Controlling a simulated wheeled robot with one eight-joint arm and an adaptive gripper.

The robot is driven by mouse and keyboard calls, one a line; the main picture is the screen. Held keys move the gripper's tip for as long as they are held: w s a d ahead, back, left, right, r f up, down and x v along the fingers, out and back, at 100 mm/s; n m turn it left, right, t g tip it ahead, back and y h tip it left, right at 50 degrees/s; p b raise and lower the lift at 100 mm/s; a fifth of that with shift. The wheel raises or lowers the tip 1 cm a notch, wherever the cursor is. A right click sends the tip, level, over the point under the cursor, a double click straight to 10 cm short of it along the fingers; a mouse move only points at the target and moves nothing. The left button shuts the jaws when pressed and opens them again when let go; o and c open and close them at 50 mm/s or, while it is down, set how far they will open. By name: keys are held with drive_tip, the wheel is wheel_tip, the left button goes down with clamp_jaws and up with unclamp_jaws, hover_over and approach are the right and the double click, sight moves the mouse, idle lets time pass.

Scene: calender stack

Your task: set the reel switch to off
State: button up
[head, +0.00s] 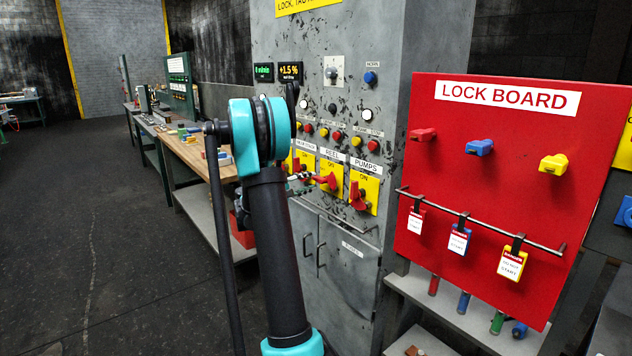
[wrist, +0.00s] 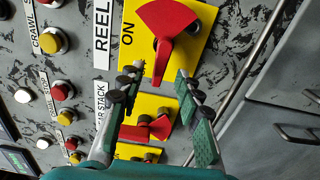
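The reel switch (head: 328,180) is a red handle on a yellow plate, between the stack switch and the pumps switch. In the wrist view its red handle (wrist: 165,30) lies beyond and between my fingertips. The narrow end points sideways, to the left in the head view, away from the "ON" mark. No "OFF" mark is readable. My gripper (wrist: 154,84) is open and empty in front of the panel. The handle's end is close to the fingertips; I cannot tell whether they touch. In the head view my arm hides part of the panel and most of the gripper.
The pumps switch (head: 358,196) is at right, its handle upright at ON. The stack switch (wrist: 148,129) sits between my fingers' lower parts in the wrist view. Push buttons (head: 338,136) are above. A red lock board (head: 480,180) stands to the right.

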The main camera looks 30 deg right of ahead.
drive_tip(key=a, duration=0.7)
drive_tip(key=shift+s+a, duration=0.25)
drive_tip(key=shift+s, duration=0.05)
drive_tip(key=s+a+f+t+y, duration=0.1)
drive_tip(key=s+a+f+y, duration=0.5)
drive_tip(key=s+a, duration=0.4)
drive_tip(key=s+a+f+t+y, duration=0.1)
drive_tip(key=s+a+f+y, duration=0.5)
drive_tip(key=s+a, duration=0.4)
drive_tip(key=s+a+f+m+t+y, duration=0.1)
drive_tip(key=s+a+f+y, duration=0.5)
drive_tip(key=s+a+f, duration=0.2)
drive_tip(key=s+a, duration=0.2)
drive_tip(key=a, duration=0.1)
drive_tip(key=shift+a, duration=0.2)
drive_tip(key=shift+w, duration=0.15)
drive_tip(key=shift+c, duration=0.5)
